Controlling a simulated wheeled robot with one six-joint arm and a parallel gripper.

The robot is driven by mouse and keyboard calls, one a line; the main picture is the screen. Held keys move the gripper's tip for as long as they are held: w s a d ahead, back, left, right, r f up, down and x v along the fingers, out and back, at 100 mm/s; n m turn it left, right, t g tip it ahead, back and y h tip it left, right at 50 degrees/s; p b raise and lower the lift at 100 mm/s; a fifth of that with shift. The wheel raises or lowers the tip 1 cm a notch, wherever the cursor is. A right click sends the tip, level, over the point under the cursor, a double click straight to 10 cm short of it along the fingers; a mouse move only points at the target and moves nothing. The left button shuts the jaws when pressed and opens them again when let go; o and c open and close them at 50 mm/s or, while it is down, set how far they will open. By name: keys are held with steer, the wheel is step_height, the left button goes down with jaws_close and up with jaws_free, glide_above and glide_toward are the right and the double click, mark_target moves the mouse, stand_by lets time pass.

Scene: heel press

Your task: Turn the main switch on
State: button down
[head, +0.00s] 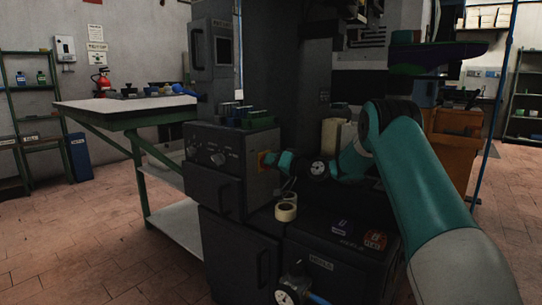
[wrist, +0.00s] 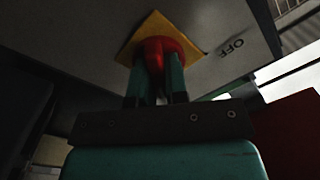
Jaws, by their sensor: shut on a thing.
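The main switch is a red rotary knob (wrist: 154,50) on a yellow plate (wrist: 189,45) in the wrist view. The word OFF (wrist: 229,48) is printed on the grey panel to the right of the plate. My gripper (wrist: 156,72) is shut on the red knob, one teal finger on each side. In the head view my gripper (head: 272,162) reaches the right side face of the dark control box (head: 229,175), where a bit of the yellow-orange plate (head: 264,160) shows. The knob is hidden there, and I cannot tell its exact angle.
Blue and green items (head: 250,117) sit on top of the control box. A workbench (head: 120,112) stands at the left, with open tiled floor (head: 75,225) before it.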

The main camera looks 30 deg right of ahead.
steer(key=shift+d+r+m+p, duration=0.1)
steer(key=shift+m+p, duration=0.3)
steer(key=shift+m, duration=0.2)
steer(key=c, duration=1.1)
jaws_free()
steer(key=shift+c, duration=0.2)
steer(key=v, duration=1.7)
steer(key=shift+s+p, duration=0.2)
steer(key=shift+p, duration=0.25)
steer(key=shift+d, duration=0.1)
